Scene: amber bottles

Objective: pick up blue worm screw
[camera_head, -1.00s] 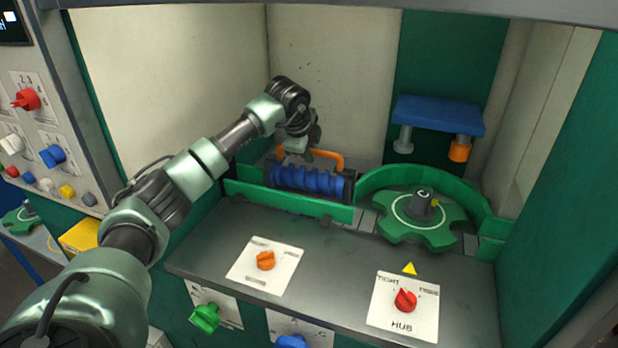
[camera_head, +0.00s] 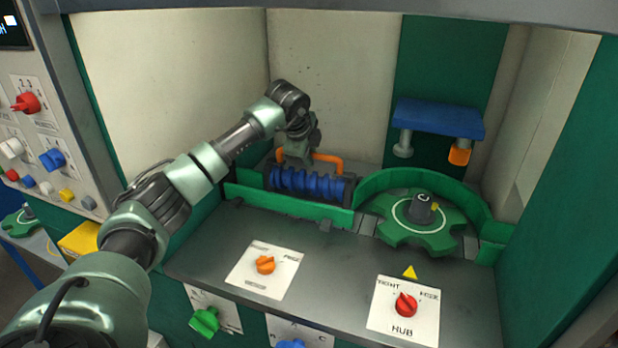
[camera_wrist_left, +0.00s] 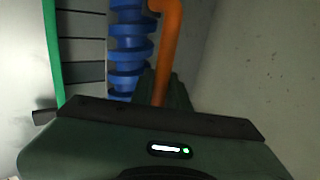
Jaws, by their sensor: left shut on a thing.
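The blue worm screw (camera_head: 308,183) lies horizontally in a dark holder behind the low green rail, with an orange handle (camera_head: 327,158) arching above it. My left gripper (camera_head: 297,162) reaches down from above at the handle's left part and is shut on the handle. In the left wrist view the blue worm screw (camera_wrist_left: 130,45) shows beside the orange handle (camera_wrist_left: 166,50), which runs down to the gripper body. The fingertips are mostly hidden there. My right gripper is not in view.
A green gear wheel (camera_head: 423,221) with a dark hub sits to the right inside a curved green wall (camera_head: 450,186). A blue shelf (camera_head: 437,118) hangs above it. Pale walls close in the back and left. The grey ledge (camera_head: 330,258) in front carries knob plates.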

